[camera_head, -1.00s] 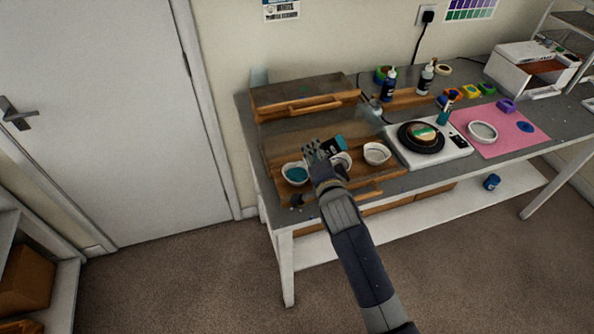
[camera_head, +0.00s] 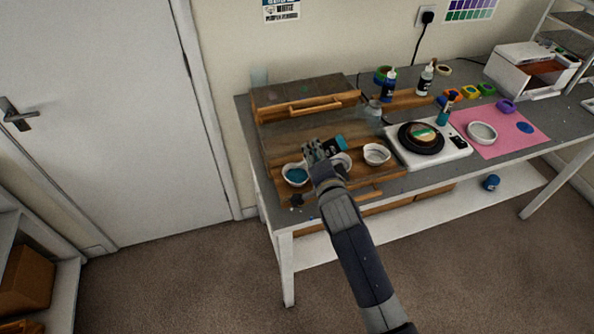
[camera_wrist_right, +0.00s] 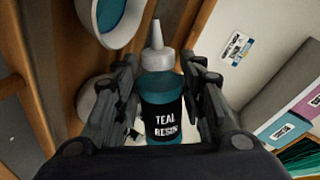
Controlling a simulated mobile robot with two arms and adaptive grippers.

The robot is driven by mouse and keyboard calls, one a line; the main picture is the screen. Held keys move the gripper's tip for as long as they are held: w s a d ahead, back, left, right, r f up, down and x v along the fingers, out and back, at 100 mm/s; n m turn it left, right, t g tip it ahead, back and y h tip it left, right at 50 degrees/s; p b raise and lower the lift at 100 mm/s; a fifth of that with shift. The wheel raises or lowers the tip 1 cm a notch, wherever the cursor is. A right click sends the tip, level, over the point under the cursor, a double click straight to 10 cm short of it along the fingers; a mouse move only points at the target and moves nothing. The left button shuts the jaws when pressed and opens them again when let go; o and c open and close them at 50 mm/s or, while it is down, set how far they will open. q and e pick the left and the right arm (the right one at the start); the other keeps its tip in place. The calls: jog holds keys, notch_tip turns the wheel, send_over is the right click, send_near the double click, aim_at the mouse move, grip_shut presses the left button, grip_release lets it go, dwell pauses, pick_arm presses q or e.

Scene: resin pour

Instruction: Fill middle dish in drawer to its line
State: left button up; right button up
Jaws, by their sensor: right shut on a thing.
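An open wooden drawer (camera_head: 362,195) on the workbench holds three white dishes. The left dish (camera_head: 295,174) has teal liquid in it. The middle dish (camera_head: 346,160) is partly hidden behind my right gripper (camera_head: 318,152), so its fill and line cannot be seen. The right dish (camera_head: 376,154) looks empty. My right gripper is shut on a teal resin bottle (camera_head: 340,142) above the drawer, and the bottle looks tilted. In the right wrist view the bottle (camera_wrist_right: 162,105) sits between both fingers, its white nozzle clear of them. A dish with teal (camera_wrist_right: 110,15) shows there too. My left gripper is not in view.
A wooden drawer front with a handle (camera_head: 315,105) is behind the open drawer. To the right are a scale (camera_head: 450,150) with a black round plate, a pink mat (camera_head: 505,140) with a white bowl (camera_head: 482,132), and bottles (camera_head: 388,85) at the back. A white door is left.

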aim_at(342, 151)
jog(key=shift+r, duration=0.55)
jog(key=shift+w+d+p, duration=0.25)
jog(key=shift+d+p, duration=0.3)
jog(key=shift+d, duration=0.2)
jog(key=shift+w+d+p, duration=0.2)
jog(key=shift+w+d, duration=0.05)
jog(key=shift+d, duration=0.5)
jog(key=shift+w+d+p, duration=0.15)
jog(key=shift+w+d, duration=0.05)
jog(key=shift+d, duration=0.5)
jog(key=shift+w+d+p, duration=0.2)
jog(key=shift+w+d, duration=0.05)
jog(key=shift+d, duration=0.5)
jog(key=shift+w+d+p, duration=0.15)
jog(key=shift+w+d, duration=0.1)
jog(key=shift+d, duration=0.55)
jog(key=shift+w+d+p, duration=0.1)
jog(key=shift+w+d, duration=0.15)
jog(key=shift+d, duration=0.6)
jog(key=shift+w+d+p, duration=0.15)
jog(key=shift+w+d, duration=0.1)
jog(key=shift+d, duration=0.55)
jog(key=shift+w+d, duration=0.1)
jog(key=shift+d, duration=0.15)
jog(key=shift+f, duration=0.15)
jog(key=shift+f+b, duration=0.3)
jog(key=shift+f, duration=0.2)
